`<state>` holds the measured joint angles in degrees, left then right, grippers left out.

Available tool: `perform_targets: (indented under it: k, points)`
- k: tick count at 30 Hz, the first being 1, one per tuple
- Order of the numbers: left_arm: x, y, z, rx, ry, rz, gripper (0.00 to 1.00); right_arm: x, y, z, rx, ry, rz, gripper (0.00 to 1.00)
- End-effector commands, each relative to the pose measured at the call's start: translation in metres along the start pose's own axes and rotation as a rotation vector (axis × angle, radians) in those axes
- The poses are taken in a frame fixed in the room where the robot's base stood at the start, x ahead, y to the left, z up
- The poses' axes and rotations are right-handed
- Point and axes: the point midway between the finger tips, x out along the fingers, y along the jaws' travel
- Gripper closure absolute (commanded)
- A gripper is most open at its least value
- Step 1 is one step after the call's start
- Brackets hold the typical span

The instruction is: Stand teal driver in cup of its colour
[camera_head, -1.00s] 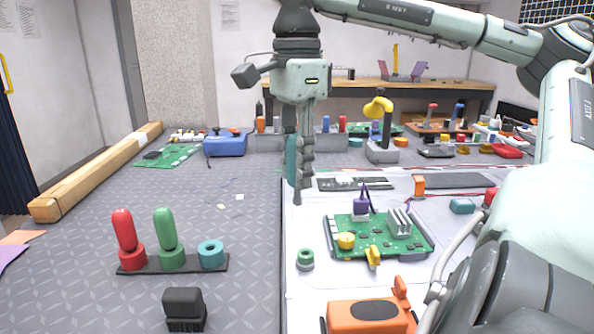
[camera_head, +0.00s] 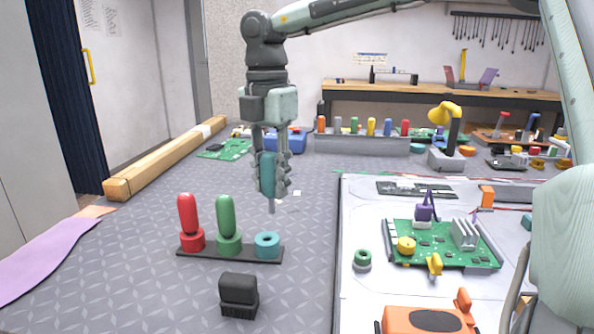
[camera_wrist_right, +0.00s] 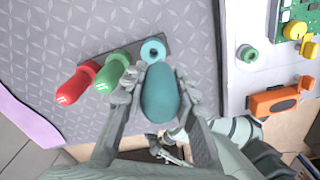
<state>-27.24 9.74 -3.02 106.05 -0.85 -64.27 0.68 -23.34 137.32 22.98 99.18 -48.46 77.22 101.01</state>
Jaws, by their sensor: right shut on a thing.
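My right gripper (camera_head: 270,183) is shut on the teal driver (camera_head: 267,174) and holds it upright, shaft down, above the bench. The driver's thick handle also shows between the fingers in the right wrist view (camera_wrist_right: 160,92). The teal cup (camera_head: 267,245) is an empty ring at the right end of a dark rack (camera_head: 230,253). In the head view the shaft tip shows above and behind this cup. In the wrist view the cup (camera_wrist_right: 153,49) lies just beyond the handle. My left gripper is not in view.
A red driver (camera_head: 189,215) and a green driver (camera_head: 226,218) stand in the rack's other cups, left of the teal one. A black block (camera_head: 238,293) sits in front. A green circuit board (camera_head: 440,243) lies on the white mat at right.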

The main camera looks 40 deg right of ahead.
Motion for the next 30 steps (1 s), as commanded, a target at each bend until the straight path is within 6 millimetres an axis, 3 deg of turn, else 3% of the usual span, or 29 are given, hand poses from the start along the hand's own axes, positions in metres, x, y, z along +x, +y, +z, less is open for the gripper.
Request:
perform_targets:
  k: [6,20,30]
  points:
    - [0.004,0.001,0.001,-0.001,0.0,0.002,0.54,0.007,0.011,-0.006,0.144,0.001,0.002,1.0]
    - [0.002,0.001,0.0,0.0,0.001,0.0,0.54,0.007,0.011,-0.006,0.151,0.0,0.003,1.0]
    - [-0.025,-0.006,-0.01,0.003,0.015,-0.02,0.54,0.021,0.011,-0.006,0.151,0.001,0.003,1.0]
